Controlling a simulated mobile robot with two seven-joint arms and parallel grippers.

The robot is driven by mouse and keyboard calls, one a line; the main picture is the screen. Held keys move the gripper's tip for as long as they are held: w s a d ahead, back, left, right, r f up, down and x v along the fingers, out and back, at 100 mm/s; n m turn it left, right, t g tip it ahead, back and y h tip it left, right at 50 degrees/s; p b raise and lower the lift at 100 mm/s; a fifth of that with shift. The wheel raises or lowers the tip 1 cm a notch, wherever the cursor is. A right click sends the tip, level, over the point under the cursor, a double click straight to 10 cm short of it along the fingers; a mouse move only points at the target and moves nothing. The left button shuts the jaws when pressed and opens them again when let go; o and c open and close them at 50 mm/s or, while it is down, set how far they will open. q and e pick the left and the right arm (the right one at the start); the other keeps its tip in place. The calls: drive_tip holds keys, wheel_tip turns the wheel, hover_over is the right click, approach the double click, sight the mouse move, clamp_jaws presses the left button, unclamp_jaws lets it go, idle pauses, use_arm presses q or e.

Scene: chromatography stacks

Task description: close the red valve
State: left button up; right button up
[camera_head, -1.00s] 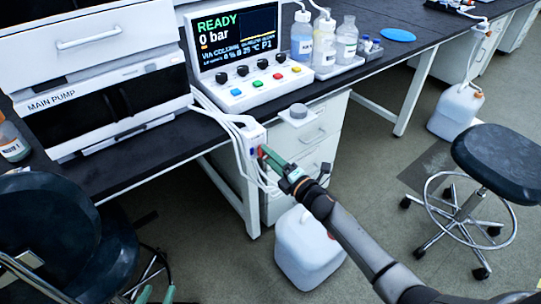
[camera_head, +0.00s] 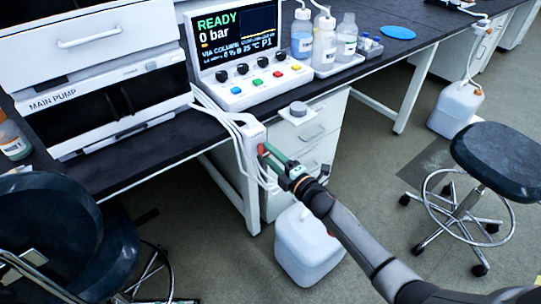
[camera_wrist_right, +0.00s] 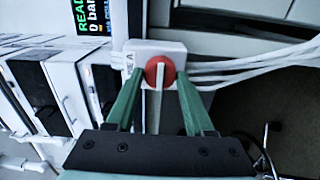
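The red valve (camera_wrist_right: 153,72) is a round red knob with a pale bar across its face, on a white valve block (camera_wrist_right: 135,52). In the head view the red knob (camera_head: 262,149) shows on the white block (camera_head: 250,133) at the bench's front edge. My right gripper (camera_wrist_right: 158,72) is open. Its two green fingers stand on either side of the knob, with a visible gap at each side. In the head view my right gripper (camera_head: 272,155) reaches the knob from the lower right. My left gripper is not in view.
White tubes (camera_head: 212,108) run from the block to the main pump (camera_head: 100,105). A control panel (camera_head: 240,60) reads READY, 0 bar. A white canister (camera_head: 305,245) stands on the floor below my right arm.

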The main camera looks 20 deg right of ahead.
sight(267, 153)
drive_tip(key=o, duration=0.4)
drive_tip(key=shift+s+d, duration=0.1)
drive_tip(key=shift+s, duration=0.2)
drive_tip(key=shift+p+v, duration=0.45)
drive_tip(key=shift+v, duration=0.75)
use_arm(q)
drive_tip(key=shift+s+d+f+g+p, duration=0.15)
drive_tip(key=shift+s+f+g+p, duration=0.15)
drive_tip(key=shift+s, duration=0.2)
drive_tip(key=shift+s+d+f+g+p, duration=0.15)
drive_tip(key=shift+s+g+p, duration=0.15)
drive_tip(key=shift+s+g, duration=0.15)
use_arm(e)
drive_tip(key=v, duration=0.9)
drive_tip(key=shift+s+d, duration=0.1)
drive_tip(key=shift+s, duration=0.1)
